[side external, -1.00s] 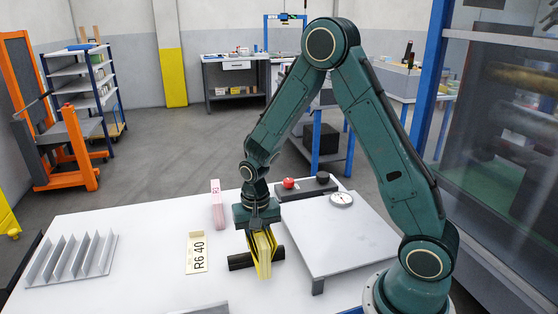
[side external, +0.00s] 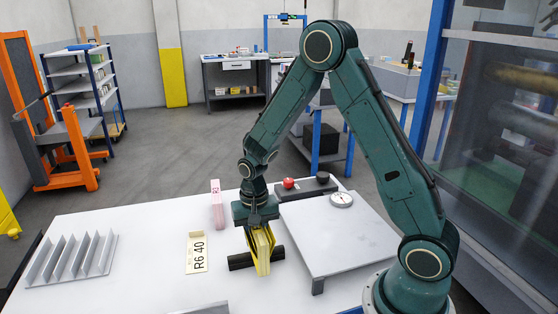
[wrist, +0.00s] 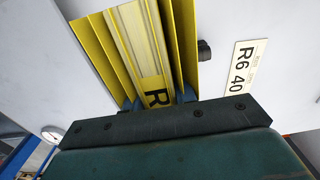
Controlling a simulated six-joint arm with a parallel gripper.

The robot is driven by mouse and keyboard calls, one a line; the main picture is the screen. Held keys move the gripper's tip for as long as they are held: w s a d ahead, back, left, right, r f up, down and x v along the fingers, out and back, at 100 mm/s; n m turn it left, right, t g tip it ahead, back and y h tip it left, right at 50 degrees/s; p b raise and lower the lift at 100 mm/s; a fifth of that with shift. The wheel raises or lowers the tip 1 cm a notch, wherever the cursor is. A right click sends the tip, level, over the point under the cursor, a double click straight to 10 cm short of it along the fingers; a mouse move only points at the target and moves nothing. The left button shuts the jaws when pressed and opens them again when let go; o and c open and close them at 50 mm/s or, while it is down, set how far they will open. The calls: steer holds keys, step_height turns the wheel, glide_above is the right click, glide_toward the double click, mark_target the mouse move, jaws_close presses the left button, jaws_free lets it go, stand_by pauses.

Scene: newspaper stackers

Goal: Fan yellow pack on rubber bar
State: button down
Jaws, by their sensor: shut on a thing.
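The yellow pack (side external: 262,252) is held upright by my gripper (side external: 257,228) over the black rubber bar (side external: 240,262). Its sheets spread apart at the sides in the wrist view, with a cream printed face (wrist: 142,45) between yellow leaves. My gripper is shut on the pack's upper part; the fingertips are mostly hidden. The bar lies on the white table and shows on both sides of the pack. One bar end (wrist: 204,50) shows beside the pack in the wrist view. I cannot tell whether the pack's lower edge touches the bar.
A card reading "R6 40" (side external: 197,254) lies left of the bar. A pink pack (side external: 217,204) stands behind it. A grey slotted rack (side external: 72,259) is at the left. A raised white platform (side external: 340,240) with a round dial (side external: 341,199) is at the right.

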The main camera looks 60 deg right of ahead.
steer(key=shift+w+d, duration=1.3)
stand_by(0.9)
steer(key=shift+w+d, duration=0.15)
steer(key=shift+w+d, duration=0.2)
stand_by(0.4)
steer(key=shift+w+d, duration=0.2)
steer(key=shift+w, duration=0.05)
steer(key=shift+w+d, duration=0.5)
stand_by(0.6)
steer(key=shift+r, duration=3.5)
